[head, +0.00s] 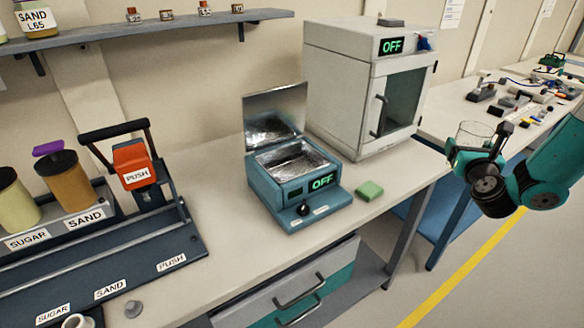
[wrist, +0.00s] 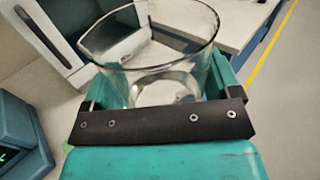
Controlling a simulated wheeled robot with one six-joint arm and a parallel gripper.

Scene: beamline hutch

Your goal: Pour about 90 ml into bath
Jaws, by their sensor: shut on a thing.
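The bath (head: 290,175) is a blue-green box on the bench with its shiny metal lid raised at the back and its inside showing. Its display reads OFF. My gripper (head: 478,150) is shut on a clear glass beaker (head: 473,134), off to the right of the bath and beyond the bench's right edge. In the wrist view the beaker (wrist: 155,55) sits upright or nearly so between the jaws, behind a dark bar. I see clear glass down to its bottom; I cannot tell how much liquid it holds. The side of the bath (wrist: 20,135) shows at the left edge there.
A grey oven (head: 365,85) reading OFF stands behind and right of the bath. A green block (head: 369,190) lies right of the bath. A SUGAR and SAND dispenser rack (head: 120,240) fills the bench's left. A shelf (head: 150,30) holds jars. Another bench (head: 455,105) carries tools.

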